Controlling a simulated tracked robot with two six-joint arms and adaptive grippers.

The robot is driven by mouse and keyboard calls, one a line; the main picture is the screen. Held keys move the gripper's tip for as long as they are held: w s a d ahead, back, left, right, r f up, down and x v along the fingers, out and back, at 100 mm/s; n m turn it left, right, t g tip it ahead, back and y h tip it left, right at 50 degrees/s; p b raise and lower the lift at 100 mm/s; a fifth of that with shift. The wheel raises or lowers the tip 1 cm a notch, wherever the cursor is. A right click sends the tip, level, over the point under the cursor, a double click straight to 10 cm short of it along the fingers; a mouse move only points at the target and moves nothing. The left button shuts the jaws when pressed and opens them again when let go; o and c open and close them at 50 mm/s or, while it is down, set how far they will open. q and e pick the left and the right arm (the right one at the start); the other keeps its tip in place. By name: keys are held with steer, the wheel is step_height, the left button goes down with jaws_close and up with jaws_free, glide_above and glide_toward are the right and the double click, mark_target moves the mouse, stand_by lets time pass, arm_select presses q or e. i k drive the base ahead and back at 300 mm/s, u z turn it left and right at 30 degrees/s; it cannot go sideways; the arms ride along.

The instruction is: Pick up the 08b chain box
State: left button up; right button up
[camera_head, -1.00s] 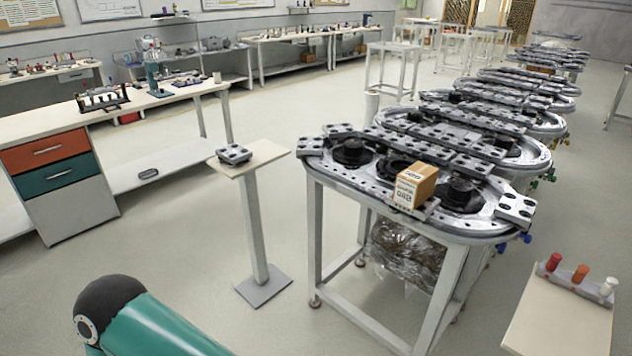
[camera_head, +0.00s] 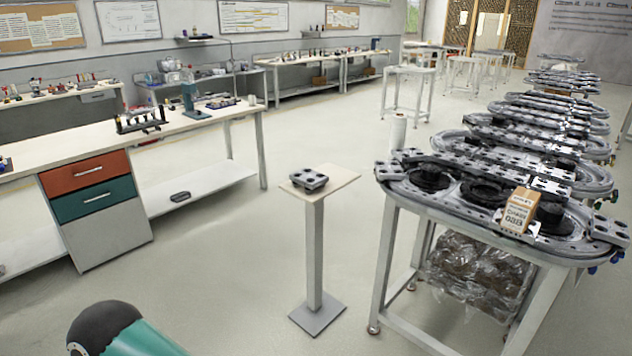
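The 08b chain box (camera_head: 518,211) is a small brown carton with a white label reading "CHAIN 08B". It sits on the near edge of the closest ring track (camera_head: 400,181), at the right of the head view. A teal and black part of my own arm shows at the bottom left, well apart from the box. Neither of my grippers is in view, so their state is hidden.
A small pedestal (camera_head: 343,177) with a dark block (camera_head: 309,178) on it stands left of the track. A workbench (camera_head: 100,146) with red and teal drawers is at the left. More ring tracks line up behind. The floor between bench and pedestal is clear.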

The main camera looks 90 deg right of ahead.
mark_target(520, 207)
steer(key=u, duration=0.7)
steer(key=i, duration=0.2)
steer(key=z, duration=3.15)
steer(key=i, duration=0.2)
steer(key=z, duration=1.15)
steer(key=k, duration=0.45)
steer(key=z, duration=0.5)
steer(key=i, duration=1.5)
steer(key=u, duration=0.4)
